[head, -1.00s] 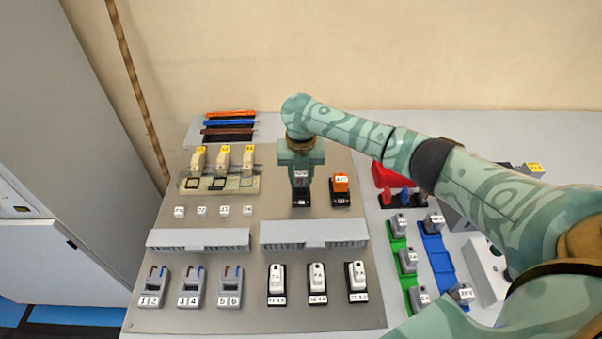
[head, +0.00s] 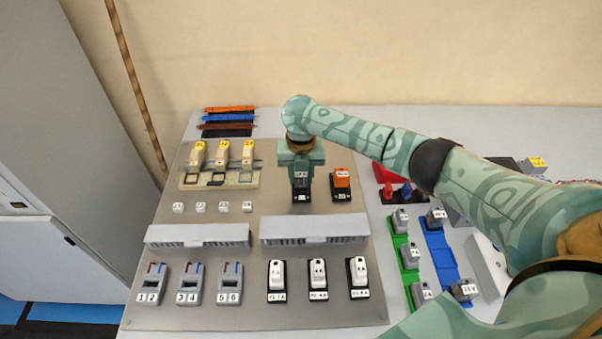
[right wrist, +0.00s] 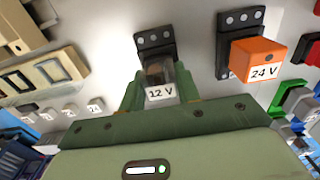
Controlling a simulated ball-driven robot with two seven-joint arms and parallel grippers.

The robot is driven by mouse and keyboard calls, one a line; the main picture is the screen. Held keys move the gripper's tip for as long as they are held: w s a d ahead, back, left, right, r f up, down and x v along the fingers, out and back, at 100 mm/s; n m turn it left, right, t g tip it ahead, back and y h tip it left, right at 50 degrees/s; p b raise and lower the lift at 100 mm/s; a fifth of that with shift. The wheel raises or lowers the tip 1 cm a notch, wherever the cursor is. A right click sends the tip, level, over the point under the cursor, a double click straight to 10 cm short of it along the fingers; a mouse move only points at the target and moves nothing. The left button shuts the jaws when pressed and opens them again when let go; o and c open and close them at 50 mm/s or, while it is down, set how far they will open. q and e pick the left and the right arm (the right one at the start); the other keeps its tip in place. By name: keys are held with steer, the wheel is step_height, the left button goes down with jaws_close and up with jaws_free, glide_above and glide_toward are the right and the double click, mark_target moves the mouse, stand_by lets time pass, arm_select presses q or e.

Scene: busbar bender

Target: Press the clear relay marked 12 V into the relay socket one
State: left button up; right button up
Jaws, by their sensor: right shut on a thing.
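The clear relay marked 12 V (right wrist: 160,82) is between the fingers of my right gripper (right wrist: 158,95), which is shut on it. It lines up with a black relay socket (right wrist: 154,40) on the grey panel; whether it is fully seated I cannot tell. In the head view my right gripper (head: 301,170) points down over that socket (head: 301,195), and its body hides most of the relay. To its right, an orange relay marked 24 V (head: 342,179) sits in a second black socket (head: 342,193). My left gripper is not in view.
White breakers (head: 317,273) and grey terminal blocks (head: 188,284) stand at the panel's front, behind them two grey ducts (head: 314,230). Beige levers (head: 221,155) stand at the left. Green (head: 412,275) and blue (head: 440,255) trays with grey parts lie to the right, under my arm.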

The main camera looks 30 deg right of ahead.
steer(key=shift+f, duration=0.2)
steer(key=o, duration=1.1)
steer(key=shift+r, duration=0.1)
step_height(320, 180, up, 16)
steer(key=p, duration=0.6)
steer(key=shift+p, duration=0.4)
steer(key=shift+r, duration=0.1)
